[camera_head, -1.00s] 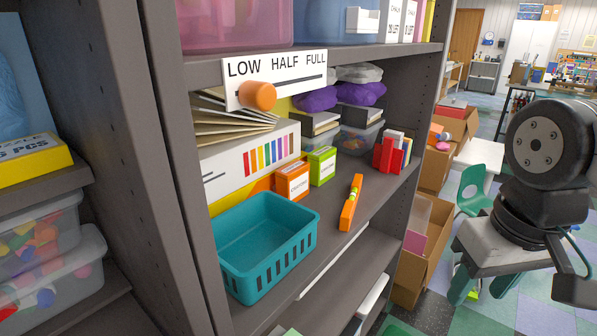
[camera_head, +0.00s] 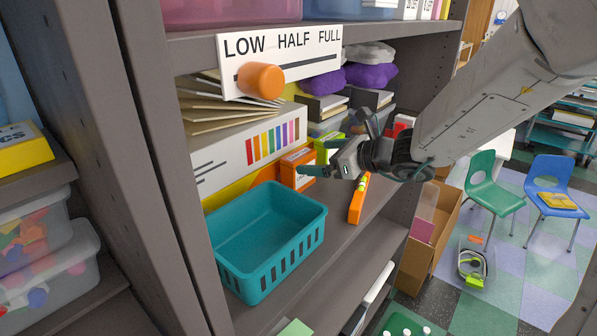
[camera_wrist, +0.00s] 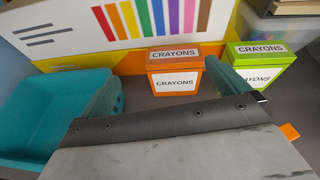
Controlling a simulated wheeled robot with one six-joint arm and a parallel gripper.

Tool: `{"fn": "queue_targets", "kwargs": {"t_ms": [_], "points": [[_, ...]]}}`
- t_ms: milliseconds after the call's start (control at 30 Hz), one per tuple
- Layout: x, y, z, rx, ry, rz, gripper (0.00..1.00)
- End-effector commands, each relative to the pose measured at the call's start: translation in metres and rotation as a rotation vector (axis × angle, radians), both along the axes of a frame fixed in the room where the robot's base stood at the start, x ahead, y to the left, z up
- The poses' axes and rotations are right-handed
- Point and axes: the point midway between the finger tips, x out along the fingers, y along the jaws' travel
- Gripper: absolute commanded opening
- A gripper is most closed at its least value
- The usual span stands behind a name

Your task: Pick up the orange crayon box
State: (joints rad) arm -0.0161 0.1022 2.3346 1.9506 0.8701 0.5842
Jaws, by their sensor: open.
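The orange crayon box (camera_head: 291,178) stands upright on the shelf, in front of the white box with coloured stripes and right of the teal basket. In the wrist view the orange crayon box (camera_wrist: 174,80) shows its white CRAYONS labels. My gripper (camera_head: 333,141) is open and empty, in front of the crayon boxes. In the wrist view its two teal fingers (camera_wrist: 166,86) are spread, one to each side of the orange box's front, with the box beyond them. My gripper's body hides the shelf in front of the box.
A green crayon box (camera_wrist: 257,64) stands just right of the orange one. The teal basket (camera_head: 237,267) is close on the left. An orange level (camera_head: 356,205) lies on the shelf (camera_head: 352,238) at front right. The LOW HALF FULL sign (camera_head: 310,53) with its orange knob hangs above.

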Motion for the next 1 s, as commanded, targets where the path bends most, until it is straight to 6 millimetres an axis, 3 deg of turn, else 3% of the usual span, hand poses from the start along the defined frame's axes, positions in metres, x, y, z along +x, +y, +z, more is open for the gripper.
{"fn": "queue_targets", "kwargs": {"t_ms": [167,733,1000], "points": [[0.022,-0.004,-0.014,0.072,0.063,-0.096,1.00],[0.066,0.043,-0.032,0.075,0.063,-0.098,1.00],[0.070,0.048,-0.034,0.074,0.062,-0.100,1.00]]}}
